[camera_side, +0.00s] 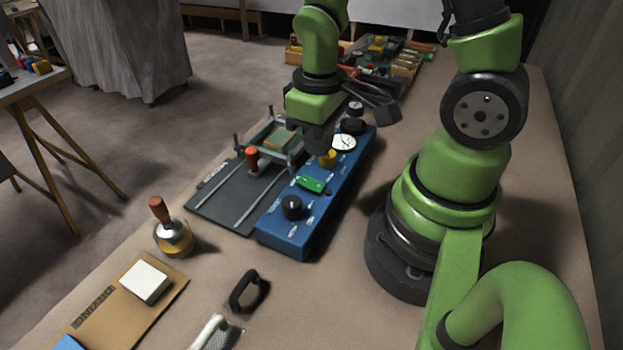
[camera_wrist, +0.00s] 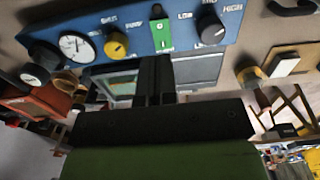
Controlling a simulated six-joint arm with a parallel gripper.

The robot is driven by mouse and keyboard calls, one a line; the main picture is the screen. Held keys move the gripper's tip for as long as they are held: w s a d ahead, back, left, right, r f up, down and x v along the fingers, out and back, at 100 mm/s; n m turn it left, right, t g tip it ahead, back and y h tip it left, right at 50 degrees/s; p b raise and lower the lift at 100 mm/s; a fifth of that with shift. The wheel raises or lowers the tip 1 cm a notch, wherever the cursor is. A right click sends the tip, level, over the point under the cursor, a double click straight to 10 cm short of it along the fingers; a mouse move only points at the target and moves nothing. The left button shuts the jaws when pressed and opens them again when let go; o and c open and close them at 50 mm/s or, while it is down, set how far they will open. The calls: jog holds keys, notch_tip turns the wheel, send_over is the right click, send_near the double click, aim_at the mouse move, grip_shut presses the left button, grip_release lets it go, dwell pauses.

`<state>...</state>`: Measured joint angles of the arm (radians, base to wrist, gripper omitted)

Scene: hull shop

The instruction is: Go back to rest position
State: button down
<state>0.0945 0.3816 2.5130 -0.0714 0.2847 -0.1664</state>
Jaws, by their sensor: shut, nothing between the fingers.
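My gripper (camera_side: 318,138) is shut and empty. In the side view it hangs above the blue control panel (camera_side: 290,229), over the end with the gauge and yellow knob. My green arm hides part of the panel and the framed fixture. In the wrist view the shut fingers (camera_wrist: 155,78) show dark in the middle, in front of the blue panel (camera_wrist: 133,30). Whether the fingertips touch the panel cannot be told.
A dark railed plate (camera_side: 215,202) with a framed fixture lies left of the panel. A wooden-handled tool (camera_side: 172,235), a black handle (camera_side: 247,290) and a board with a white block (camera_side: 145,281) are nearer. Tool trays (camera_side: 400,62) stand at the back.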

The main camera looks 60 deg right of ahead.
jog(key=shift+r, duration=0.1)
jog(key=s+a+r+m+t, duration=0.1)
jog(key=r+t, duration=0.1)
jog(key=r, duration=0.4)
jog(key=s+a+r+m+t+y, duration=0.1)
jog(key=s+a+r+t, duration=0.1)
jog(key=r, duration=0.4)
jog(key=s+a+r+m+t+y, duration=0.1)
jog(key=r+m+t, duration=0.1)
jog(key=r, duration=0.4)
jog(key=shift+s+a+r+t, duration=0.3)
jog(key=shift+s+t, duration=0.1)
jog(key=shift+t, duration=0.2)
dwell(0.6)
